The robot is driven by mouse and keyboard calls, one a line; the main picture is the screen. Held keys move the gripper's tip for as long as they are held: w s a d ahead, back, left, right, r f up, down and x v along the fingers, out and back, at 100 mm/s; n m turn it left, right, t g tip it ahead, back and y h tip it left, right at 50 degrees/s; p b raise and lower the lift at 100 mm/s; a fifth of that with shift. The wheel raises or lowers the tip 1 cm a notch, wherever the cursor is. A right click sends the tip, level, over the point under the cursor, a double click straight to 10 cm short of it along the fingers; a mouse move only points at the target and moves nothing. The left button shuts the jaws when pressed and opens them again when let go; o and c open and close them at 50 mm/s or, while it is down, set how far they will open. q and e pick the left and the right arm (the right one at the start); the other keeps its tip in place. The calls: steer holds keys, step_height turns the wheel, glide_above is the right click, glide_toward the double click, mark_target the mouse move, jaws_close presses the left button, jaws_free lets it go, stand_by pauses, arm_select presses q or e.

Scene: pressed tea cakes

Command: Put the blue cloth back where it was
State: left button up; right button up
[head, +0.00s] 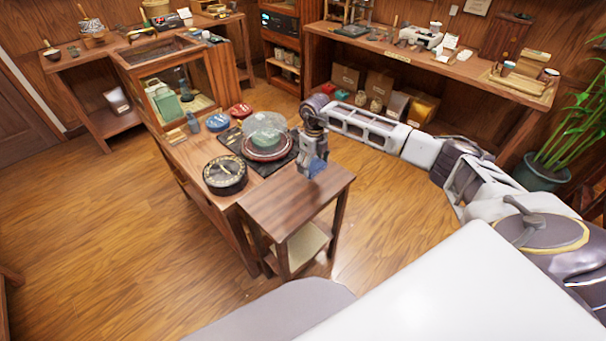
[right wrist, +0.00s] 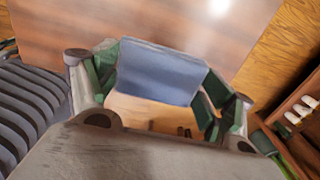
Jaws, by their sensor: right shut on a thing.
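My right gripper (head: 311,160) is shut on the blue cloth (head: 318,168), at the back edge of the small wooden side table (head: 288,203) in the head view. In the right wrist view the cloth (right wrist: 160,74) is a folded blue piece between the two green-padded fingers. The wooden top (right wrist: 130,25) shows beyond it. I cannot tell whether the cloth touches the wood. My left gripper is not in view.
The side table's top is otherwise bare. The longer table beside it holds a round black dial-like piece (head: 225,174), a dark tray with a green cake under a clear dome (head: 264,127), and blue and red tins (head: 218,122). A glass display case (head: 172,82) stands behind.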

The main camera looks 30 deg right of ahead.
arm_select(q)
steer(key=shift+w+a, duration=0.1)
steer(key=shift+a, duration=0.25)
